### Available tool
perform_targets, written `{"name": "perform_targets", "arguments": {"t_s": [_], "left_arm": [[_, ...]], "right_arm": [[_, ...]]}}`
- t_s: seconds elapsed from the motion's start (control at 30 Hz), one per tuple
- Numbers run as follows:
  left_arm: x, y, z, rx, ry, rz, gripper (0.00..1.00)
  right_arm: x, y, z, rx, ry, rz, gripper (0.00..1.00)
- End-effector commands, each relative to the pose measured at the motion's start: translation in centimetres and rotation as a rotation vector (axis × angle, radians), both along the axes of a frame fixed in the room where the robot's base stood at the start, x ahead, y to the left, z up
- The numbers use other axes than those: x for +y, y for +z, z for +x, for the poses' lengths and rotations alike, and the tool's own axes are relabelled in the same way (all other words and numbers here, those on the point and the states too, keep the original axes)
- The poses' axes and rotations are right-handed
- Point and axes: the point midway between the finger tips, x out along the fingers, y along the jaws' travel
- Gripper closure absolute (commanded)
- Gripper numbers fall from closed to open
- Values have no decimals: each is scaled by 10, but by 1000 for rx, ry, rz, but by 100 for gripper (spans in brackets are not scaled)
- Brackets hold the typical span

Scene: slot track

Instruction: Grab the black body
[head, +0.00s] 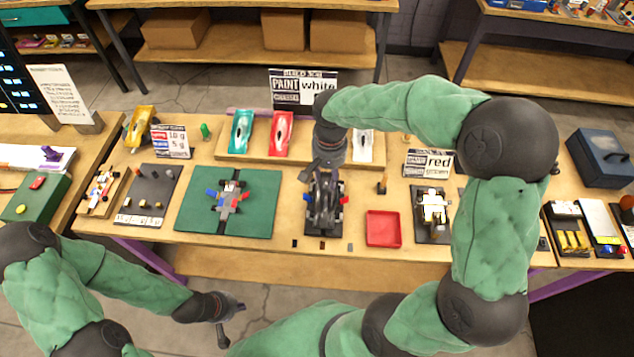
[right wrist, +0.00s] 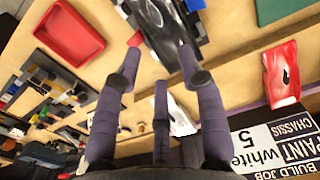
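The black body (right wrist: 155,28) is a glossy dark shape at the top middle of the right wrist view. In the head view it is a dark form (head: 323,207) over the small black mat, partly hidden by my right gripper (head: 322,180). Blue and red parts show beside it. In the right wrist view, the fingers of my right gripper (right wrist: 162,55) are spread, with tips on either side of the body; whether they touch it is unclear. My left gripper (head: 226,318) hangs in front of the table, away from the body; its fingers are too small to judge.
Green (head: 241,132), red (head: 281,133) and white (head: 362,146) bodies sit on the raised wooden board behind. A red tray (head: 384,229) lies right of the black mat, and a green mat (head: 262,205) left of it. Signs stand along the back.

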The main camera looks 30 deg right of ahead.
Motion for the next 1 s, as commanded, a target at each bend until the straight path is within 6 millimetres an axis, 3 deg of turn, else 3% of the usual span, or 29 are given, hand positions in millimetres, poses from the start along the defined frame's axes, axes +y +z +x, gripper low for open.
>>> {"name": "perform_targets", "arguments": {"t_s": [0.3,0.63,0.9,1.0], "left_arm": [[0,-13,-2,3,0,-1,100],[0,-18,-1,3,-1,-1,100],[0,-32,-1,2,-1,0,100],[0,-33,-1,3,-1,-1,100]], "right_arm": [[-1,-44,-1,3,-2,-2,60],[1,-63,-2,3,-2,-1,60],[2,-100,-5,3,-2,-1,60],[2,-106,-4,0,-2,0,60]]}}
